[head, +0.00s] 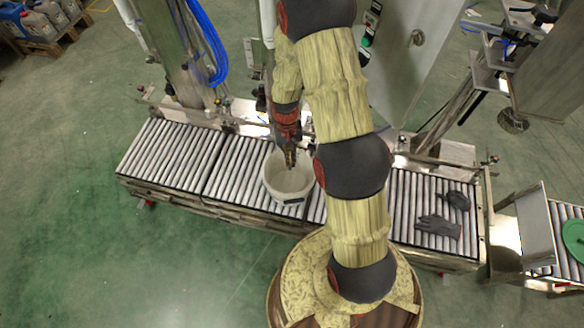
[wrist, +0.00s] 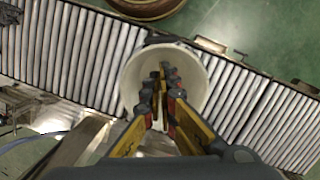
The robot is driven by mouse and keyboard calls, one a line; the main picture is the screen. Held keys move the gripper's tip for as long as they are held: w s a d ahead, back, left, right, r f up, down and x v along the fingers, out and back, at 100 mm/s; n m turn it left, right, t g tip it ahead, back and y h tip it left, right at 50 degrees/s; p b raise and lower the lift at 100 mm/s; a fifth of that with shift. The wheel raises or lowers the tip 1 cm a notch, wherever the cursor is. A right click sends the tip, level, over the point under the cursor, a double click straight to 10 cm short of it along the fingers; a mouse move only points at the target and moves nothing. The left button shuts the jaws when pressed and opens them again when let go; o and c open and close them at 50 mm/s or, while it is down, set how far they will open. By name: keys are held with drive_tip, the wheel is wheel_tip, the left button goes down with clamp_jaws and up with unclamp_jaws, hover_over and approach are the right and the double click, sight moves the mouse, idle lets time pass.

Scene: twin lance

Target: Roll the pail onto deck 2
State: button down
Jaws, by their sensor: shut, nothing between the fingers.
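The white pail (head: 282,189) stands upright, open end up, on the middle section of the roller conveyor (head: 232,165). My gripper (head: 291,160) is over the pail's mouth. In the wrist view the pail (wrist: 136,80) shows around my shut, empty fingers (wrist: 166,76). The fingertips appear to be inside or just above the opening; their depth and any contact with the wall cannot be told. Another roller section (head: 165,155) lies to the left and one (head: 408,190) to the right. I see no number marking deck 2.
Dark gloves (head: 438,227) lie on the right rollers. A machine column with blue hoses (head: 206,45) stands behind the conveyor. A separate roller table (head: 567,230) with a green lid (head: 574,239) is at far right. The left rollers are clear.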

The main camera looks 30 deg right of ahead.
wheel_tip(320, 180, down, 14)
drive_tip(key=w+d+m, duration=0.2)
drive_tip(key=w+d, duration=0.1)
drive_tip(key=m+t+b, duration=0.2)
drive_tip(key=b, duration=0.1)
hover_over(291, 183)
drive_tip(key=shift+h, duration=0.3)
wheel_tip(291, 183, down, 15)
drive_tip(key=shift+r, duration=0.1)
drive_tip(key=shift+w+d+r, duration=0.2)
drive_tip(key=shift+w+d, duration=0.6)
drive_tip(key=shift+w, duration=0.3)
drive_tip(key=shift+w+d+r+b, duration=0.1)
drive_tip(key=shift+w+d+b, duration=0.25)
drive_tip(key=shift+w+d, duration=0.15)
drive_tip(key=shift+w+d+b, duration=0.7)
drive_tip(key=shift+w+d, duration=0.4)
drive_tip(key=shift+w, duration=0.15)
